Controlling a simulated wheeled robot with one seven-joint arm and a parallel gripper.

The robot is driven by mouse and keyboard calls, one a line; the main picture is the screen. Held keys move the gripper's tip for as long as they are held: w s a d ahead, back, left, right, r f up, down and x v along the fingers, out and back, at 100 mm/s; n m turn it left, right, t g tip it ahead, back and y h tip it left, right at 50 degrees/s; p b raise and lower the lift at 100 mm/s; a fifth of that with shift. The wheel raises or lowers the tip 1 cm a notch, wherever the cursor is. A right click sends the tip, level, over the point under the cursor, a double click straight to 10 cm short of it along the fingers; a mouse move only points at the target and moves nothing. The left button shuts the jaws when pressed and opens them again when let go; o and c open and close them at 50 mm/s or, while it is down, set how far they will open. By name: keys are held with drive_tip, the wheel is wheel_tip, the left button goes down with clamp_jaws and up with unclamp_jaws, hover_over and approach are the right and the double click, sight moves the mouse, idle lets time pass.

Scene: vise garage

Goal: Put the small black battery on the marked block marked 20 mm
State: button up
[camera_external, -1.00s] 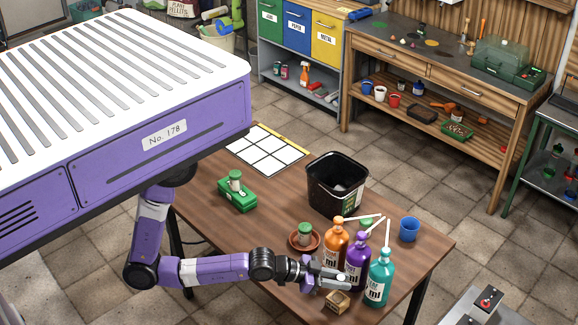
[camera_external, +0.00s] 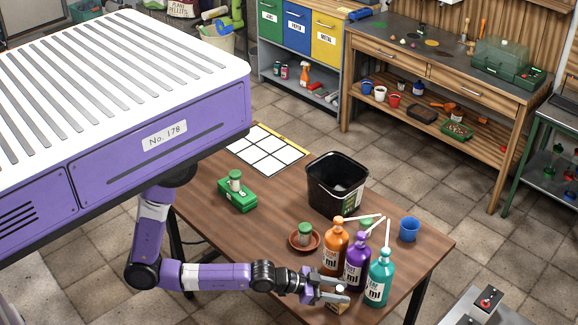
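My gripper (camera_external: 342,291) is low over the front edge of the brown table, in front of the bottles. Its two grey fingers show apart, one behind the other. A small tan block (camera_external: 338,305) with a dark patch on its front is right at the fingers and partly hidden by them. I cannot tell whether the fingers touch it. No 20 mm marking can be read at this size, so I cannot tell whether this is the marked block. I cannot make out the small black battery.
Orange (camera_external: 335,248), purple (camera_external: 356,262) and teal (camera_external: 380,278) pump bottles stand close behind my gripper. A black bin (camera_external: 336,186), a blue cup (camera_external: 409,229), a brown saucer (camera_external: 293,246) with a green-topped jar, and a green box (camera_external: 240,200) are farther back. The table's left middle is clear.

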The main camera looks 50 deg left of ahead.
drive_tip(key=shift+r, duration=0.15)
drive_tip(key=shift+s+a+r, duration=0.1)
drive_tip(key=shift+s, duration=0.05)
drive_tip(key=b+v, duration=0.1)
drive_tip(key=v, duration=1)
drive_tip(key=s+a+r+n+t+y, duration=0.1)
drive_tip(key=a+r+n+y, duration=0.1)
drive_tip(key=a, duration=0.6)
drive_tip(key=s+a+r+n+t+y, duration=0.2)
drive_tip(key=a+r+n+y, duration=0.1)
drive_tip(key=a, duration=0.5)
drive_tip(key=s+a+r+n+t+y, duration=0.1)
drive_tip(key=s+a+r+n+y, duration=0.1)
drive_tip(key=a, duration=0.7)
wheel_tip(320, 180, up, 2)
drive_tip(key=shift+s+r+n+t+y, duration=0.1)
drive_tip(key=shift+s+n+t+y, duration=0.15)
drive_tip(key=shift+n+y, duration=0.55)
drive_tip(key=shift+a, duration=0.1)
